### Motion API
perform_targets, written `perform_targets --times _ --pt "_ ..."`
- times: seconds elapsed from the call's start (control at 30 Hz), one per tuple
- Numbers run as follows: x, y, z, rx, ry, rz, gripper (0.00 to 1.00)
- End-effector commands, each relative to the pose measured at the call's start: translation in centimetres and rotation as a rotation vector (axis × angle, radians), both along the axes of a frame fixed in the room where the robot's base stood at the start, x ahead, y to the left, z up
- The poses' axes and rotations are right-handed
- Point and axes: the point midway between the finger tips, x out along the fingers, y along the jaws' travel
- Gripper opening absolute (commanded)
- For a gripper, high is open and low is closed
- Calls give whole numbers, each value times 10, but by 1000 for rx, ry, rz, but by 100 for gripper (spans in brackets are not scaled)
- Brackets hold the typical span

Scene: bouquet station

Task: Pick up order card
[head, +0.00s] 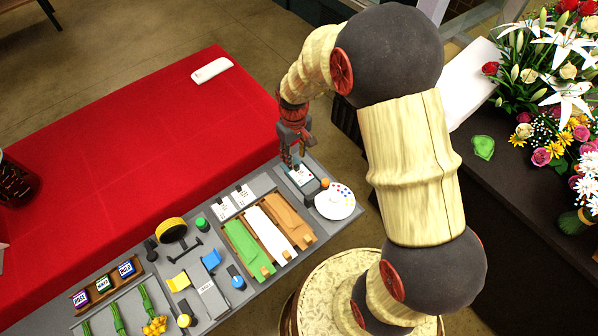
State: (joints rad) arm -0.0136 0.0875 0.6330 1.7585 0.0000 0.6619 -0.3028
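A small white card (301,176) with faint print lies at the far right end of the grey station board, directly below my gripper. It appears to be the order card, but its text is too small to read. My gripper (292,163) points down just above the card's upper edge. I cannot tell whether the fingers touch the card or how far apart they are. Two more white printed cards (244,195) (224,208) lie side by side on the board to the left.
A dark block with an orange top (324,184) and a white paint palette (335,201) are right of the card. Green, white and orange wrap sheets (269,231) lie in the middle. A red-covered table (130,150) is mostly clear. Flowers (560,90) crowd the dark right-hand counter.

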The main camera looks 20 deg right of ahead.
Motion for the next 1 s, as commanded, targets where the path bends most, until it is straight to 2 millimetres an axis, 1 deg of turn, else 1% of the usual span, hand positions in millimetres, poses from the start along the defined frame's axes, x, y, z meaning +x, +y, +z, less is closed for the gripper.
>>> perform_targets --times 0.03,0.27,0.4,0.53,0.6,0.8,1.0 --pt "-1 0 -8 0 2 -1 35" --pt "0 -3 -25 0 2 -2 35" --pt "0 -6 -46 0 4 -3 35" --pt "1 -6 -62 0 3 -2 35" --pt "1 -6 -65 0 1 -2 35" --pt "1 -6 -64 0 0 -2 34" --pt "1 -6 -64 0 0 -2 23"
